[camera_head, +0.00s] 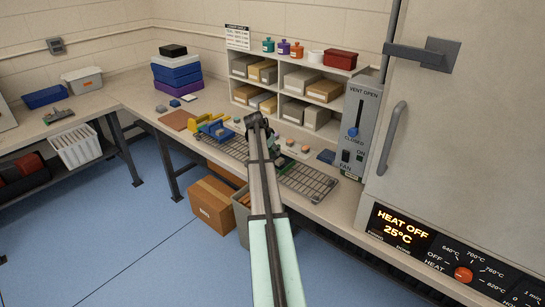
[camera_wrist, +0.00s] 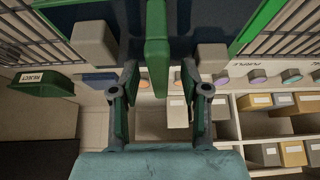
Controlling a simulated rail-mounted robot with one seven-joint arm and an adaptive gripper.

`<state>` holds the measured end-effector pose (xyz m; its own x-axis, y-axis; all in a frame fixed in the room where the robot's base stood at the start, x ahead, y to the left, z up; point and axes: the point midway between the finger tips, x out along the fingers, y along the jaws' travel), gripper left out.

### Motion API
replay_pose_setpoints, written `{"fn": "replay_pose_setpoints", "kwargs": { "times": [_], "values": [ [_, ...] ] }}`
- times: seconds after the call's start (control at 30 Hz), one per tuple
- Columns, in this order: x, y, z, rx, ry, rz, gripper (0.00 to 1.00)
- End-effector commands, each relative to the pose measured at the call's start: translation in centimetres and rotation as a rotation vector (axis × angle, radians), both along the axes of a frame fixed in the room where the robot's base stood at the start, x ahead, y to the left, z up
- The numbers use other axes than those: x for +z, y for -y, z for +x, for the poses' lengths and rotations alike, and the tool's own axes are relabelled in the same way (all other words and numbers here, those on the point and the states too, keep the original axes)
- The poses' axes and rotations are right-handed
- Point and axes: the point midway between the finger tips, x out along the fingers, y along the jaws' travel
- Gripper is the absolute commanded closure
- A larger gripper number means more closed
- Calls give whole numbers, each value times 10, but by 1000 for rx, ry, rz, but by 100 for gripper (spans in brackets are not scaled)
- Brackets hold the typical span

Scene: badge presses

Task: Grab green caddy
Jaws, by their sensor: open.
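In the wrist view, a green bar (camera_wrist: 158,45), which looks like the handle of the green caddy, stands upright in the picture between and just beyond my fingertips. Green edges (camera_wrist: 262,20) with a dark blue area beside them flank the bar; I cannot tell which belong to the caddy. My gripper (camera_wrist: 160,80) is open, one finger on each side of the bar's line, with no clear contact. In the head view my arm hides most of the caddy, and my gripper (camera_head: 258,122) is over the bench near the wire racks.
A green tray marked REJECT (camera_wrist: 42,82) is at left in the wrist view. In the head view, wire racks (camera_head: 307,181) lie on the bench. A shelf unit (camera_head: 240,84) stands behind, a vent control panel (camera_head: 354,130) to the right, and a cardboard box (camera_head: 212,204) on the floor.

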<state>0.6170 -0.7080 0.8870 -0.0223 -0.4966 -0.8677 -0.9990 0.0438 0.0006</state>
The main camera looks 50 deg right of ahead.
Motion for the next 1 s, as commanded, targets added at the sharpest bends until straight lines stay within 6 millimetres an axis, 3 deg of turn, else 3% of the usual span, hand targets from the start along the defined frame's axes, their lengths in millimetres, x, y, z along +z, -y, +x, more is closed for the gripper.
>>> {"fn": "replay_pose_setpoints", "kwargs": {
  "times": [0.17,0.3,0.77,1.0],
  "values": [
    [0,0,0,0,0,0,54],
    [0,0,0,0,0,0,100],
    [2,0,0,0,1,-1,100],
    [19,0,0,-1,2,-2,100]
  ]
}}
